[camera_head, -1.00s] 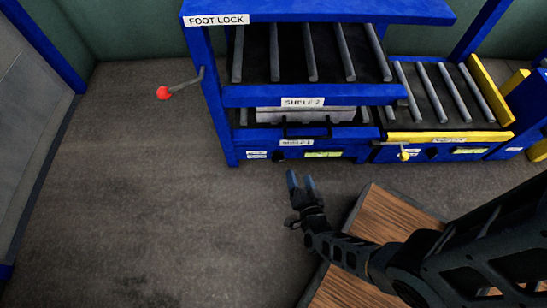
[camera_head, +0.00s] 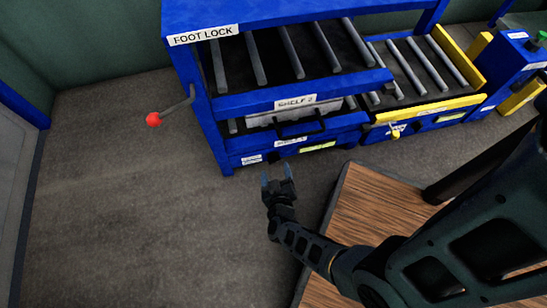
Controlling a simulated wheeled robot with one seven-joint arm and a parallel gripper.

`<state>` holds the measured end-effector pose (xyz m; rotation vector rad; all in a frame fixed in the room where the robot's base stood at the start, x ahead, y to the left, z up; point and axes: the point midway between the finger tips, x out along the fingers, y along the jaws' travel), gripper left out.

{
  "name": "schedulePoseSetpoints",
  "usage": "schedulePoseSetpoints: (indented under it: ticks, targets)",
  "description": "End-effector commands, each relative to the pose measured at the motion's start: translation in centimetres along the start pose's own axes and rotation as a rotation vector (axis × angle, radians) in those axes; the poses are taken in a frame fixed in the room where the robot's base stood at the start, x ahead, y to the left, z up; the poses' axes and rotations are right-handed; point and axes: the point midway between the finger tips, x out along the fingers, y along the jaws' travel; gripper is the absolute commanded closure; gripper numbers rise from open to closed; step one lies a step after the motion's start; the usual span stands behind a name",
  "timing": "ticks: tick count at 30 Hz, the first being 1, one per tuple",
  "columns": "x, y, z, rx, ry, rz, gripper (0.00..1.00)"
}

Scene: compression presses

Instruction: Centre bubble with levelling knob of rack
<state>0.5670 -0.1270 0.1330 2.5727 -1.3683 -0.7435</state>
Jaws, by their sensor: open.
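The blue rack (camera_head: 226,150) stands at the back, with shelves of grey rollers. On its low front beam is a narrow yellow-green level strip (camera_head: 318,147); its bubble is too small to make out. A small dark knob (camera_head: 274,157) appears left of the strip, beside a white label (camera_head: 250,160) that I cannot read. My gripper (camera_head: 277,177) is open and empty, fingers pointing at the beam just below the knob in the picture. It appears apart from the knob, though depth is hard to judge.
A red-tipped foot-lock lever (camera_head: 154,119) sticks out from the rack's left side. A grey tray with a dark handle (camera_head: 302,129) sits on the lower shelf. A yellow-edged roller unit (camera_head: 423,112) adjoins on the right. A wooden top (camera_head: 385,215) lies near my arm. Floor at left is clear.

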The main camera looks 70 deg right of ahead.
Motion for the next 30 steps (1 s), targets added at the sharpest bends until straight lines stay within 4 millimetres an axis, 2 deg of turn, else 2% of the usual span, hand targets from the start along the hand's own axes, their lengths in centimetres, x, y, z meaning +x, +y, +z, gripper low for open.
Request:
schedulePoseSetpoints:
  ticks: [3, 9, 21, 30]
  targets:
    - [2.2, -0.1, 0.2, 0.001, 0.002, 0.001, 0.28]
    - [4.4, -0.1, 0.2, 0.000, 0.001, 0.000, 0.28]
    - [5.0, 0.0, 0.0, 0.001, 0.000, -0.001, 0.29]
    - [5.0, 0.0, 0.0, 0.001, 0.000, -0.001, 0.57]
